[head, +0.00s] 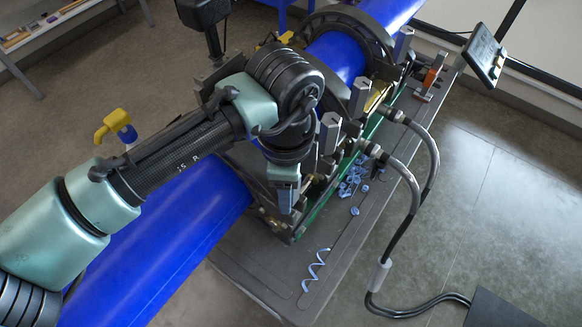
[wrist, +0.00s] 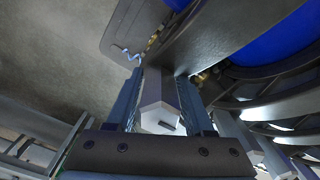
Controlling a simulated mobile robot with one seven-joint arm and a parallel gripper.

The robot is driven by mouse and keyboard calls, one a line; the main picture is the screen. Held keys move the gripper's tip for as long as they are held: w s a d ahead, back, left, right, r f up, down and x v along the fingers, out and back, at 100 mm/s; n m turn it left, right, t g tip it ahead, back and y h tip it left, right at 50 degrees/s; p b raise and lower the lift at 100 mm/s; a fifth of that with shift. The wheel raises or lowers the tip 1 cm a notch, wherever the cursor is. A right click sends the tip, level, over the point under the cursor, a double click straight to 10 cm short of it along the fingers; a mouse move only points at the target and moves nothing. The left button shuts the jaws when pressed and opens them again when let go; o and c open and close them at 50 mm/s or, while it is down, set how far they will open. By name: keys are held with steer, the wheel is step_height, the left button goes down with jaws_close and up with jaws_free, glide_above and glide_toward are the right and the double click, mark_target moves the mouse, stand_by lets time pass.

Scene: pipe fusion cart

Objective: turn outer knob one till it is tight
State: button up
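A grey six-sided knob (wrist: 162,108) stands between the two fingers of my gripper (wrist: 165,90) in the wrist view, its end face toward the camera. I take it for outer knob one, at the near end of the row on the pipe clamp. The fingers flank it closely on both sides; whether they press on it is not clear. In the head view my gripper (head: 285,195) points down at the near end of the clamp, and my arm hides this knob. Other grey knobs stand farther along the clamp, a near one (head: 328,134), a middle one (head: 360,97) and a far one (head: 402,45).
A blue pipe (head: 165,245) runs through the clamp under my arm. Hoses (head: 430,160) loop off the cart's right side. Blue shavings (head: 352,182) and a curl (head: 315,270) lie on the cart top (head: 262,255). A screen (head: 484,55) stands at upper right.

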jaws_close()
steer(key=shift+m, duration=1.5)
steer(key=shift+d, duration=0.1)
steer(key=shift+w+m, duration=0.1)
steer(key=shift+m, duration=1.4)
steer(key=shift+m, duration=1.5)
